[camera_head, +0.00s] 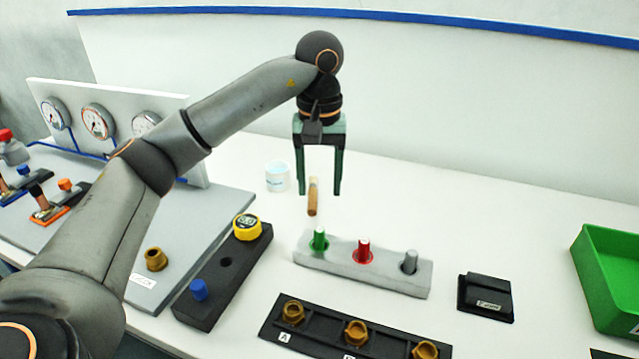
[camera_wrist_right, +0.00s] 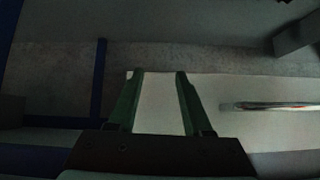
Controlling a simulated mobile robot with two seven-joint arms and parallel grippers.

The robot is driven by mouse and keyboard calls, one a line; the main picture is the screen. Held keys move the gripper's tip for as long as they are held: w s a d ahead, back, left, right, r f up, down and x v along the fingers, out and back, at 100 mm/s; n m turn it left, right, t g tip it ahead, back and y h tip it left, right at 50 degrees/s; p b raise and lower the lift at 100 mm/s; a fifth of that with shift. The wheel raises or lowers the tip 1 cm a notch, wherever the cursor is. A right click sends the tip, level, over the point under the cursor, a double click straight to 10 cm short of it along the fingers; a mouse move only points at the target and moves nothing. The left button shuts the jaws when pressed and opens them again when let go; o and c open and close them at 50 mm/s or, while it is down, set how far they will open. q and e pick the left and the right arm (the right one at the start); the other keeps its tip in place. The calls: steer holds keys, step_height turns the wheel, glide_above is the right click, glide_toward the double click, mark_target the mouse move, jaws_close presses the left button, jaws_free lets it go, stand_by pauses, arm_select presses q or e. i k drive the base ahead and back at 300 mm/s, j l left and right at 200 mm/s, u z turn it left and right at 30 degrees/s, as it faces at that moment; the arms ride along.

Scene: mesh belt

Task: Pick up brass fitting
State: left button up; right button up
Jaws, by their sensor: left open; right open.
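Brass fittings sit in a black tray (camera_head: 322,333): one at the slot marked A (camera_head: 293,311), a middle one (camera_head: 356,331) and a right one (camera_head: 425,350), cut by the picture's lower edge. Another brass fitting (camera_head: 156,259) stands on the grey panel at left. My left gripper (camera_head: 319,193) is open, pointing down above the table behind the grey block. A small brown-and-tan cylinder (camera_head: 312,202) shows between its fingers; I cannot tell whether it touches them. My right gripper (camera_wrist_right: 160,74) is open and empty in the right wrist view; no fitting shows there.
A grey block (camera_head: 320,262) holds green, red and grey pegs. A black block (camera_head: 232,285) carries a yellow-capped gauge and a blue knob. A white jar (camera_head: 277,178), black box (camera_head: 485,297) and green bin (camera_head: 612,285) stand around. The table's back right is clear.

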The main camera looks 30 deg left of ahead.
mark_target(293, 313)
steer(key=k, duration=1)
